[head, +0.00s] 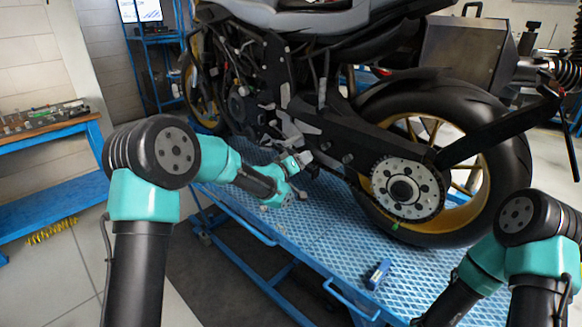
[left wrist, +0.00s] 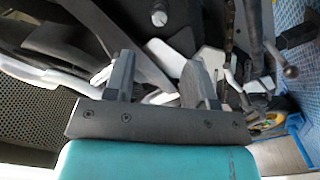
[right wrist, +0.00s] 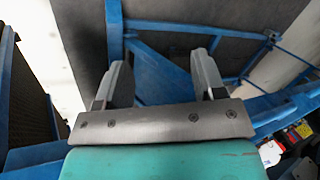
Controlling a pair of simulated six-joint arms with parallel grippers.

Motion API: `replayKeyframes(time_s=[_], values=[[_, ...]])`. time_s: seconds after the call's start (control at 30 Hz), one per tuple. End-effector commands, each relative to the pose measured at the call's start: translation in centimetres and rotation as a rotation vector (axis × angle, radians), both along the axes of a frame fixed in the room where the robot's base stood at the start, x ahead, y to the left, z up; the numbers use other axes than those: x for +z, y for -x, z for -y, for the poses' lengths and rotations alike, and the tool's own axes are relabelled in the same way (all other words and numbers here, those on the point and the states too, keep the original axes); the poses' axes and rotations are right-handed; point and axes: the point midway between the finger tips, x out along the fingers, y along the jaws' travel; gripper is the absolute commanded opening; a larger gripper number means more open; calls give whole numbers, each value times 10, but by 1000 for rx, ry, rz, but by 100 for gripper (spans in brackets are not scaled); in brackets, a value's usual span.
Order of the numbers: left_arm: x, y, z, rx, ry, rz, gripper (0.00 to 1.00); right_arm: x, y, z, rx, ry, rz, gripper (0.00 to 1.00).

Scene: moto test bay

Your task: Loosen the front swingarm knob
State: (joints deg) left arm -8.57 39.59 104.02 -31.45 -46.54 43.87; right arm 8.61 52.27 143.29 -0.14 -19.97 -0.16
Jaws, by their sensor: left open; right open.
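The motorcycle's black swingarm (head: 365,160) runs forward from the rear wheel in the head view. Two small grey round knobs sit on its side; the front one (head: 325,145) is just right of and above my left gripper (head: 303,163). A round grey knob (left wrist: 158,18) shows at the top of the left wrist view, beyond the gap between my left fingers (left wrist: 165,80); I cannot tell which knob it is. The left gripper is open and empty, apart from that knob. My right gripper (right wrist: 162,82) is open and empty in the right wrist view, low in front of blue framework.
The motorcycle stands on a blue patterned lift platform (head: 330,235). A small blue object (head: 377,274) lies near its front edge. The rear wheel (head: 500,150) and black stand arm (head: 500,125) fill the right. A blue workbench (head: 50,130) stands at left.

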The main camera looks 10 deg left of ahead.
Motion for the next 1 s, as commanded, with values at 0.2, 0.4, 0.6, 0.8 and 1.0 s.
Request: replayKeyframes(time_s=[0.2, 0.4, 0.6, 0.8, 1.0], values=[[0, 30, -20, 0, -1, 1, 51, 0, 0, 0, 0, 0, 0, 63], [0, 41, -26, 0, -1, 1, 51, 0, 0, 0, 0, 0, 0, 63], [0, 41, -26, -1, 0, 1, 51, 0, 0, 0, 0, 0, 0, 63], [-8, 42, -28, 4, -8, -14, 51, 0, 0, 0, 0, 0, 0, 63], [-68, 57, -40, 35, -75, -127, 51, 0, 0, 0, 0, 0, 0, 63]])
